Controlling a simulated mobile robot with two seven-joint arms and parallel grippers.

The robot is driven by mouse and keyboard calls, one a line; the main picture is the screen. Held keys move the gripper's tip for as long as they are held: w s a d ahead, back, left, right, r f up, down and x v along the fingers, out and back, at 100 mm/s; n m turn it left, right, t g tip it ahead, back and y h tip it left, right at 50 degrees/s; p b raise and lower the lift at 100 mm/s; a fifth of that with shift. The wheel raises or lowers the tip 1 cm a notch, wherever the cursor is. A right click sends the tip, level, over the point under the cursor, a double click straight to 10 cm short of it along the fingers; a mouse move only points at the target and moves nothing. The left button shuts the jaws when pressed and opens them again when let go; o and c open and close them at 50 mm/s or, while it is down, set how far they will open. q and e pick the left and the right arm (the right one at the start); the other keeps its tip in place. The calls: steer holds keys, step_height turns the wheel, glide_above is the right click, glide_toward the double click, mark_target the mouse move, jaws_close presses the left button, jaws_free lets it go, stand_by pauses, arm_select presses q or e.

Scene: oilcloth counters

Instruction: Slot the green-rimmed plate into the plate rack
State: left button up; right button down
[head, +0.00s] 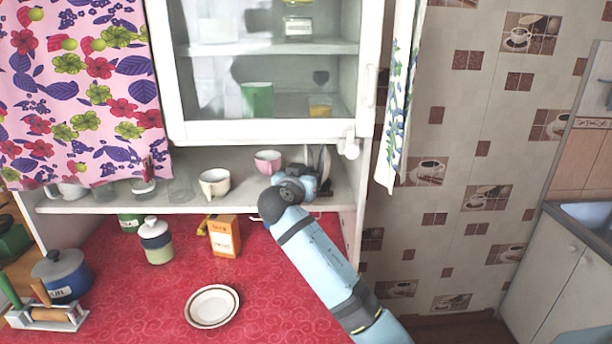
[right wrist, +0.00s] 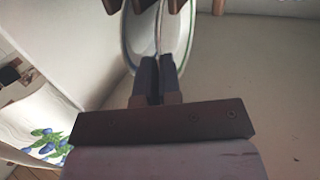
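The green-rimmed plate (right wrist: 130,40) stands on edge among the brown bars of the plate rack (right wrist: 218,6) in the right wrist view. My right gripper (right wrist: 158,70) has its two fingers close together at the plate's near edge and appears shut on it. In the head view my right gripper (head: 308,184) is at the right end of the shelf under the cabinet. My left gripper is not in view.
The shelf (head: 110,204) also holds a cream cup (head: 214,182), a pink cup (head: 267,162) and glasses. Below, the red counter (head: 270,290) bears a brown-rimmed saucer (head: 212,306), an orange box (head: 224,236), a jar (head: 156,241) and a blue pot (head: 62,275). The cabinet's side wall is close on the right.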

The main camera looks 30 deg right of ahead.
steer(key=c, duration=1.2)
jaws_free()
